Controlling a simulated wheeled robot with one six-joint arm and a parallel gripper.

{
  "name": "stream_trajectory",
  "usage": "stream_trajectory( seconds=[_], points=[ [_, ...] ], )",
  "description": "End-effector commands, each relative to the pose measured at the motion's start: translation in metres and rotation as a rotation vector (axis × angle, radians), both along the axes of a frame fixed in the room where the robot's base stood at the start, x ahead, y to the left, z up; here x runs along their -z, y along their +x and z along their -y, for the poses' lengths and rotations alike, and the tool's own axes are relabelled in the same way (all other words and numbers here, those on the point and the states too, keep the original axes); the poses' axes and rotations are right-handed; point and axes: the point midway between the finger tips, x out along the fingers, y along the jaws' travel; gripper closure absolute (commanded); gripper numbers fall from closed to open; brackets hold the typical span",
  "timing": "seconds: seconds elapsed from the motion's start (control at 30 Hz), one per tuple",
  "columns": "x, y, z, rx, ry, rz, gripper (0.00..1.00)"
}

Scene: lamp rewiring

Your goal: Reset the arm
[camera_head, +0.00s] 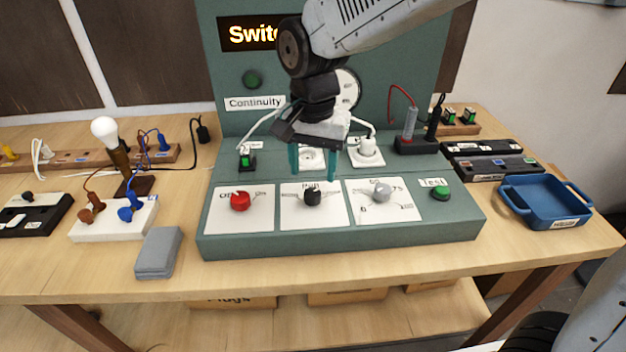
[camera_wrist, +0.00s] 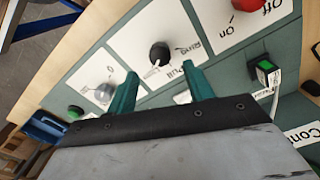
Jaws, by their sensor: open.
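My gripper (camera_head: 314,160) hangs over the green test console (camera_head: 340,245), above and behind the black middle knob (camera_head: 312,194). Its two teal fingers are apart with nothing between them. The wrist view shows the open fingers (camera_wrist: 163,90) with the black knob (camera_wrist: 160,54) beyond them, apart from both. A red knob (camera_head: 240,201) is to the left of the black knob and a grey knob (camera_head: 381,192) to the right. The arm reaches in from the upper right and hides part of the console's back panel and its lit sign (camera_head: 248,33).
A green Test button (camera_head: 440,192) is at the console's right. A blue tray (camera_head: 545,202) stands farther right. At left are a bulb lamp (camera_head: 104,130), a white terminal block (camera_head: 115,222) and a grey block (camera_head: 158,252). Probes (camera_head: 409,122) stand behind. The table's front edge is mostly clear.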

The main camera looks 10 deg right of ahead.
Motion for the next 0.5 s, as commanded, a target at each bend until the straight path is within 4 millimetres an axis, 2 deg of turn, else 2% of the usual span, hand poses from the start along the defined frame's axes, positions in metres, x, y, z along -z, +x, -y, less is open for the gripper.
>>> stream_trajectory(
  seconds=[0.1,0.2,0.5],
  points=[
    [-0.015,0.001,0.0,0.0,0.001,0.003,0.48],
    [-0.021,0.0,0.0,0.0,0.0,0.0,0.48],
    [-0.023,0.0,0.0,0.0,0.0,0.0,0.48]
  ],
)
